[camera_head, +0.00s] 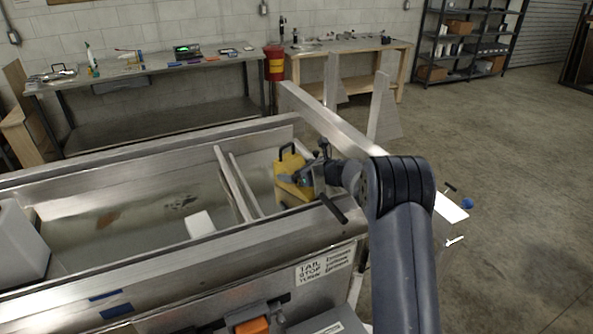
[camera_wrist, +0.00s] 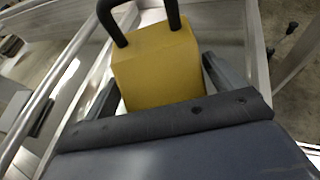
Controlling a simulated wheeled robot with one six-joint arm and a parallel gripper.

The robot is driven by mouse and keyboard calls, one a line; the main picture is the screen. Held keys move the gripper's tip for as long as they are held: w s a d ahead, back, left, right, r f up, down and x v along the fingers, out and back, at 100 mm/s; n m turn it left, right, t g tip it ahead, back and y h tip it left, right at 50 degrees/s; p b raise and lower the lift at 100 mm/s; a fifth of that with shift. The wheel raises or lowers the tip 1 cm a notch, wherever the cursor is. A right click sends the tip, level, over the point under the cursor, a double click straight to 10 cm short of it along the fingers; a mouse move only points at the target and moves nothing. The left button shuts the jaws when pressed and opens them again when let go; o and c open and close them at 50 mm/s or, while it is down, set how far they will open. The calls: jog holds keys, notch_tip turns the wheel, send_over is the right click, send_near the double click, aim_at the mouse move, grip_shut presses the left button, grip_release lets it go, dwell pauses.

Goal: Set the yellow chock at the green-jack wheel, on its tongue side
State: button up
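The yellow chock (camera_head: 292,177), a block with a black loop handle, is in the narrow end compartment of the aluminium trailer bed. In the wrist view the chock (camera_wrist: 158,65) fills the space between the fingers of my gripper (camera_wrist: 162,78). One finger lies along each side, seemingly touching. My gripper (camera_head: 297,180) reaches it from the right in the head view. I cannot tell whether the chock rests on the bed floor or hangs just above it. The green-jack wheel and the tongue are not recognisable in either view.
The trailer's near wall (camera_head: 180,262) and a cross divider (camera_head: 232,184) enclose the chock. A workbench (camera_head: 150,72) with tools and a second bench (camera_head: 345,47) stand along the back wall, with a red bucket (camera_head: 274,62) between them. The floor at right (camera_head: 510,160) is mostly clear.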

jog(key=shift+o, duration=0.9)
